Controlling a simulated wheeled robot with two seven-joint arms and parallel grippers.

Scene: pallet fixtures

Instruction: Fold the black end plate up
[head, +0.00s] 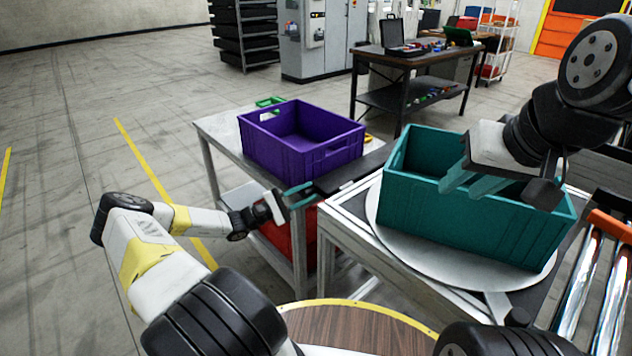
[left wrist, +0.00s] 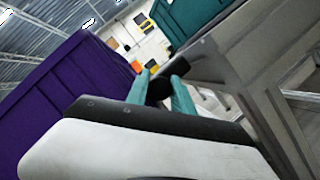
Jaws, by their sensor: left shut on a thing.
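The black end plate (head: 352,170) is a long dark flat piece. It lies about level at the left end of the white-framed table, between the purple crate and the teal crate. My left gripper (head: 299,194) has its teal fingers at the plate's near left end. In the left wrist view the two fingers of my left gripper (left wrist: 161,93) are shut on a dark part (left wrist: 158,88), which looks like the plate's end. My right gripper (head: 472,183) hangs over the teal crate's near wall with its fingers apart and nothing seen between them.
A purple crate (head: 300,155) stands on a side table to the left. A teal crate (head: 470,219) sits on a round grey turntable (head: 405,246). Shiny rollers (head: 577,285) are at the right. A red bin (head: 283,233) is under the side table. Open floor lies left.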

